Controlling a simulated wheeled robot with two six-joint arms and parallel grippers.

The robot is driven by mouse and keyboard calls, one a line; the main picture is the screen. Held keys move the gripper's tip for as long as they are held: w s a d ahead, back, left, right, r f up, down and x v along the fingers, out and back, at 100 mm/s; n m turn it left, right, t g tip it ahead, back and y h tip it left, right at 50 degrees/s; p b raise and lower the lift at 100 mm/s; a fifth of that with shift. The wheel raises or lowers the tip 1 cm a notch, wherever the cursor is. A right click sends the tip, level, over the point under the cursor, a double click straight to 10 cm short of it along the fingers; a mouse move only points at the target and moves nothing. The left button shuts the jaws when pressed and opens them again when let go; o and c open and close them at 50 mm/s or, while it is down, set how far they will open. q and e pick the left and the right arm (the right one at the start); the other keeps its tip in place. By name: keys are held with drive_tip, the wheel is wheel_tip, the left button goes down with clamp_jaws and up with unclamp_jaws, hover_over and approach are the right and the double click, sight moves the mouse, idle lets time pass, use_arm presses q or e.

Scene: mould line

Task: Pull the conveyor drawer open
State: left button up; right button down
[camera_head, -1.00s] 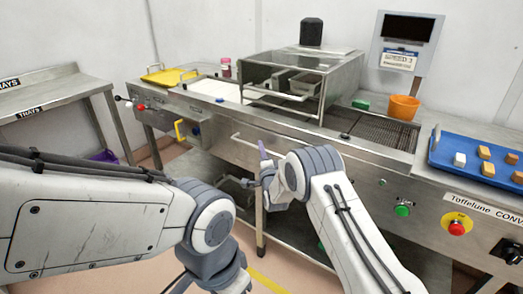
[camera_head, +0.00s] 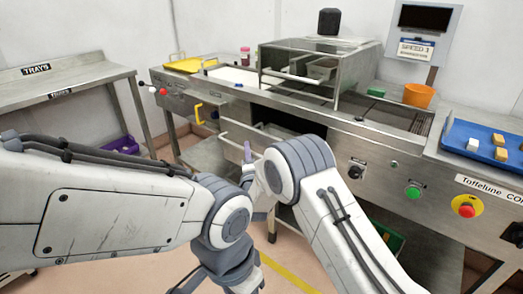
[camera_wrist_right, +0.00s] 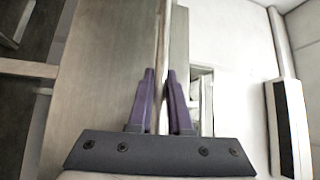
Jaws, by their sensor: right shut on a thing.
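The conveyor drawer (camera_head: 230,129) is a steel front in the side of the long steel machine. It stands out from the machine, with a dark opening and part of the inside (camera_head: 282,131) showing behind it. Its bar handle (camera_head: 231,143) runs across the front and shows as a thin upright rod in the right wrist view (camera_wrist_right: 162,50). My right gripper (camera_head: 248,152) has its purple fingers (camera_wrist_right: 160,88) shut around this bar. My right arm hides the drawer's right part. My left arm shows at lower left, but its fingers are out of view.
The steel machine (camera_head: 385,150) carries a glass-topped hood, an orange bucket (camera_head: 418,95) and a blue tray (camera_head: 470,130) with small blocks. A steel table (camera_head: 70,78) stands at left. The floor between is clear.

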drive_tip(key=s+a+b, duration=0.1)
drive_tip(key=s+a, duration=0.4)
drive_tip(key=s, duration=0.3)
drive_tip(key=shift+a+b, duration=0.25)
drive_tip(key=shift+b, duration=0.05)
drive_tip(key=shift+f, duration=0.1)
drive_tip(key=c, duration=0.8)
unclamp_jaws()
drive_tip(key=shift+c, duration=0.2)
